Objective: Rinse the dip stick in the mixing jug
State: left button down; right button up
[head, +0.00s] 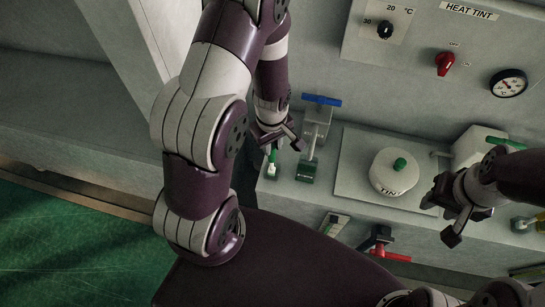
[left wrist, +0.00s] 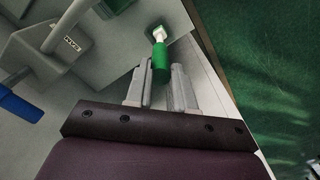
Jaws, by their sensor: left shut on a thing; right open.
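My left gripper (head: 276,146) is at the left end of the grey bench. It is shut on a green-handled stick (head: 272,160), which I take for the dip stick. In the left wrist view the stick's green handle (left wrist: 160,62) sits between the fingertips (left wrist: 160,84). Its white neck (left wrist: 158,36) points to a small pale and green square piece; whether it rests in that piece is unclear. My right gripper (head: 441,220) is open and empty, right of a white lidded pot (head: 394,174) marked "TIN". I cannot pick out the mixing jug for certain.
A stand with a blue handle (head: 321,100) and green foot (head: 306,172) is just right of my left gripper. A white block (head: 474,146) stands at the right. A red-handled valve (head: 390,256) is on the bench front. A control panel (head: 420,50) rises behind.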

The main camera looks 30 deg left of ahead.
pick_arm(q)
jog(key=shift+r+p, duration=2.8)
jog(key=shift+r, duration=0.2)
jog(key=shift+f, duration=0.1)
